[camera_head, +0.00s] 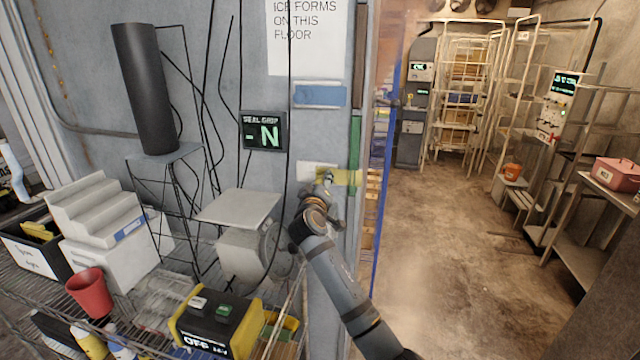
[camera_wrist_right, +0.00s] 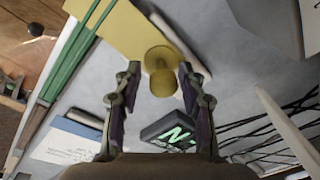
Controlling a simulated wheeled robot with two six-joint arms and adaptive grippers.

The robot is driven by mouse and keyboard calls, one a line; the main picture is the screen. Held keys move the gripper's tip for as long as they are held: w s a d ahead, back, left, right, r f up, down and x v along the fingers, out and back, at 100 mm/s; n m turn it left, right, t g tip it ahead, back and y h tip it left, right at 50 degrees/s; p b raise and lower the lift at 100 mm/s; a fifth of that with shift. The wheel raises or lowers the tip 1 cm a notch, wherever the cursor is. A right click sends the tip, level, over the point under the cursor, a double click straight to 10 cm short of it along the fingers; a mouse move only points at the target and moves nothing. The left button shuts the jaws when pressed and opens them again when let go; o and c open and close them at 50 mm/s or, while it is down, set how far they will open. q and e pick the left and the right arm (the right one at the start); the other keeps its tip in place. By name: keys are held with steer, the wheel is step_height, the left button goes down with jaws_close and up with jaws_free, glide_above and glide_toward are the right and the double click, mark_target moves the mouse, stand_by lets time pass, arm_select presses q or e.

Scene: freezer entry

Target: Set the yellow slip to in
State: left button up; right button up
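The yellow slip (camera_head: 349,178) is on the grey wall post beside the doorway, next to a white plate (camera_head: 312,170). In the right wrist view it is a flat yellow plate (camera_wrist_right: 122,42) with a round yellow knob (camera_wrist_right: 162,72). My right gripper (camera_head: 326,181) is at the slip, small and partly blurred into it in the head view. In the right wrist view my right gripper (camera_wrist_right: 160,80) has its fingers apart, one on each side of the knob, with gaps showing. Whether either touches the knob, I cannot tell. My left gripper is not in view.
A "SEAL GRIP" display (camera_head: 264,132) reads "- N" in green. Blue and green upright strips edge the doorway. A wire shelf with a red cup (camera_head: 90,291) and a black-and-yellow switch box (camera_head: 216,318) stands lower left.

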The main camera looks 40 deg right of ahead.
steer(key=shift+o, duration=0.3)
steer(key=shift+a, duration=0.15)
steer(key=v, duration=1.2)
